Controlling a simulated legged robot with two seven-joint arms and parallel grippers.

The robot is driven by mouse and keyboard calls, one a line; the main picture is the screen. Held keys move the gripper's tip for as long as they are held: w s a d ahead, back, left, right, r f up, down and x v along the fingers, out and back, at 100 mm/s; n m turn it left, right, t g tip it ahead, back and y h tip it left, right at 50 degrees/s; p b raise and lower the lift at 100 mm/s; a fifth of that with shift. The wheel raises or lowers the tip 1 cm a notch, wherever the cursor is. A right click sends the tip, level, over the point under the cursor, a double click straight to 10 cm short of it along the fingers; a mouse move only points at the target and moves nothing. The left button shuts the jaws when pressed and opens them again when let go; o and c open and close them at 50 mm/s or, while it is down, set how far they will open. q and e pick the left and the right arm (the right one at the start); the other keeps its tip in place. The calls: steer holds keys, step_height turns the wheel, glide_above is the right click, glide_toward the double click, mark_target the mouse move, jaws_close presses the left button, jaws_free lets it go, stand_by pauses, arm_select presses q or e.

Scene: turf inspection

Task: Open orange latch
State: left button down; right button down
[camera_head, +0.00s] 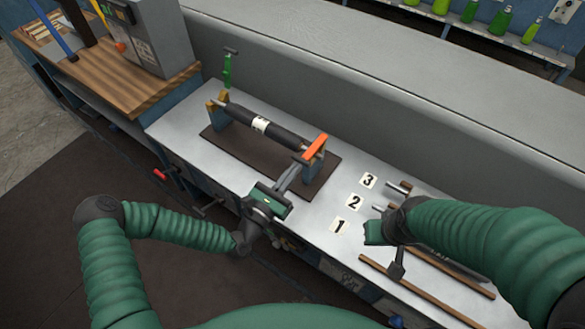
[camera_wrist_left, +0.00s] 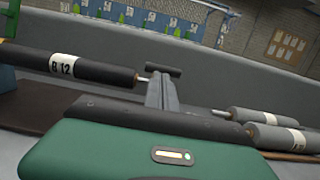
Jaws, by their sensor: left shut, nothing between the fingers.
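The orange latch (camera_head: 316,146) lies over the right end of a dark roller (camera_head: 270,128), on top of a blue stand (camera_head: 312,168). The roller also shows in the left wrist view (camera_wrist_left: 90,72) with a white "B 12" label; the orange latch cannot be made out there. My left gripper (camera_head: 292,176) is shut and empty, its fingers just in front of and left of the stand. Its fingers also show in the left wrist view (camera_wrist_left: 161,92). My right gripper (camera_head: 392,240) is over the right part of the bench; its fingers are partly hidden, so its opening is unclear.
A green latch (camera_head: 227,70) stands upright at the roller's left end. The stands rest on a brown mat (camera_head: 222,141). Number cards, including card 2 (camera_head: 354,202), lie to the right. A raised grey ledge (camera_head: 400,105) runs behind the bench.

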arm_select(q)
steer(key=w+d+r+g+y+p, duration=0.15)
steer(key=r+g+p, duration=0.35)
steer(key=p, duration=0.6)
steer(key=w+d+r+g+y+p, duration=0.1)
steer(key=w+r+g+y+p, duration=0.15)
steer(key=r+p, duration=0.7)
steer(key=w+d+r, duration=0.1)
steer(key=w+d, duration=0.8)
steer(key=w, duration=0.4)
steer(key=shift+w+d+y+p, duration=0.15)
steer(key=shift+w+y+p, duration=0.15)
steer(key=shift+y+p, duration=0.1)
steer(key=shift+r+t, duration=0.1)
steer(key=shift+t, duration=0.15)
steer(key=shift+r, duration=0.1)
